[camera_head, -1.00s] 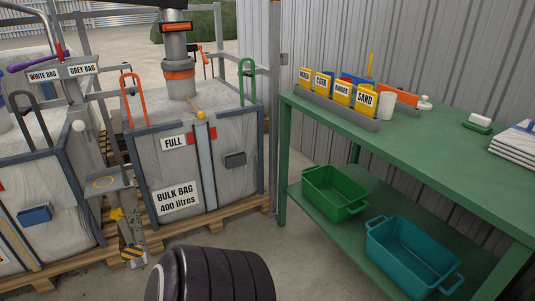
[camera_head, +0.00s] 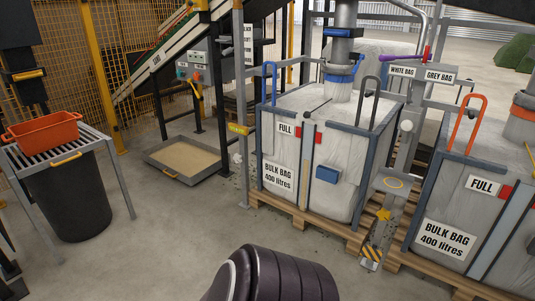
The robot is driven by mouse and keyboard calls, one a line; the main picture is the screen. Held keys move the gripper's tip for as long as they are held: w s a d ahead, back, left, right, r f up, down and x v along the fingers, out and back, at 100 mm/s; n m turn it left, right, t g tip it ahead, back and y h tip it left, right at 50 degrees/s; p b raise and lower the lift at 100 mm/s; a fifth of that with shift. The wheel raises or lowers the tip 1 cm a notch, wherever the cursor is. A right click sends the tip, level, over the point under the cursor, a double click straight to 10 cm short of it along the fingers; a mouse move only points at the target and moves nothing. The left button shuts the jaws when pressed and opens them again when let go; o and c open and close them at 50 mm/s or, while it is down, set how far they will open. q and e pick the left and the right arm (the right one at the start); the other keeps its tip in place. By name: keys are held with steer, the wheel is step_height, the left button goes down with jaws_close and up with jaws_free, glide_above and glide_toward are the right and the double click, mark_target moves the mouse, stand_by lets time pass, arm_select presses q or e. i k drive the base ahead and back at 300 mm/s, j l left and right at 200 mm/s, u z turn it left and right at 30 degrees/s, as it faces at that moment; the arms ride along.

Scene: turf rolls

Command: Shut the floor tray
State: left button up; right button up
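The floor tray (camera_head: 206,173) is a shallow grey metal tray on the floor, left of the middle. It holds a sandy, tan layer and sticks out in front of the conveyor frame. Neither of my grippers is in view. Only a dark rounded part of my own body shows at the bottom middle.
Two bulk bags on pallets (camera_head: 310,218) stand at the right, with a yellow-black pedal (camera_head: 371,255) between them. A black bin (camera_head: 68,195) under a slatted stand with an orange crate (camera_head: 43,132) stands left. Open floor lies between.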

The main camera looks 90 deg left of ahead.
mark_target(189, 160)
steer(key=u, duration=3.65)
